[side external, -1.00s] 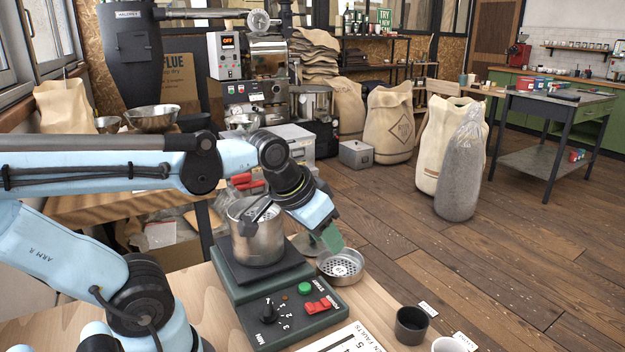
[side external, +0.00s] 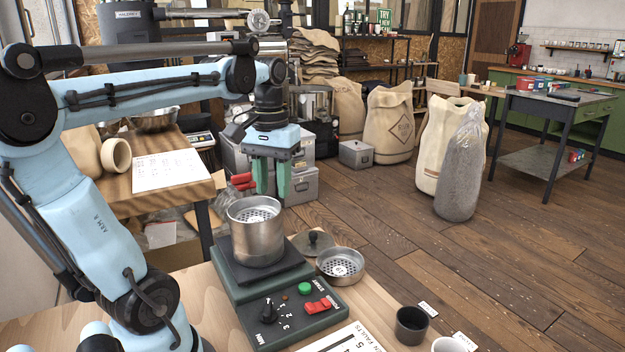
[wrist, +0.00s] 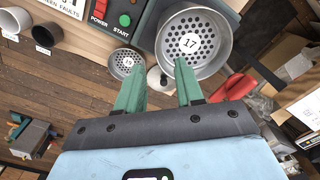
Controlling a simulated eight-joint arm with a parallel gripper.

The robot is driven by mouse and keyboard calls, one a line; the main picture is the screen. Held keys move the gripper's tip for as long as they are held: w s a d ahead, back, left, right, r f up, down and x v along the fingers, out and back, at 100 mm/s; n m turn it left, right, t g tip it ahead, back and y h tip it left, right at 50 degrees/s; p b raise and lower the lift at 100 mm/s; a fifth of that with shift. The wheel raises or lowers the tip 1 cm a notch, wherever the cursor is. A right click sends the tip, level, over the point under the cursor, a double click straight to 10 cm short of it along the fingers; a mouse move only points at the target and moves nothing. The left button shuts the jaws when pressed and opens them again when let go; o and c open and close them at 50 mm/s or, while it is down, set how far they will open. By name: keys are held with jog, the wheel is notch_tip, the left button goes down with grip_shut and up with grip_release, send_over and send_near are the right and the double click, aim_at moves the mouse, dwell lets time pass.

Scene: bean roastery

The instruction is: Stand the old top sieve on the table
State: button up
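My gripper (side external: 271,193) is open and empty, pointing down just above and behind the sieve stack on the shaker. The top sieve of the stack (side external: 257,240) is a round steel one with a perforated floor; the wrist view shows it marked 17 (wrist: 192,44), beyond the right fingertip. A second steel sieve (side external: 341,265) stands flat on the table right of the shaker. It also shows in the wrist view (wrist: 125,63), its number too small to read surely. A lid with a dark knob (side external: 314,243) lies between this sieve and the shaker.
The green shaker base (side external: 285,310) has a dial and red and green buttons. A dark cup (side external: 411,325) and a white cup (side external: 449,345) stand at the table's right front, near small label cards. A printed sheet lies at the front edge.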

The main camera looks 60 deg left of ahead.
aim_at(277, 208)
jog(key=shift+w+f, duration=0.15)
jog(key=shift+f, duration=1.4)
jog(key=shift+w+f, duration=0.15)
jog(key=shift+f, duration=1.4)
jog(key=shift+c, duration=0.3)
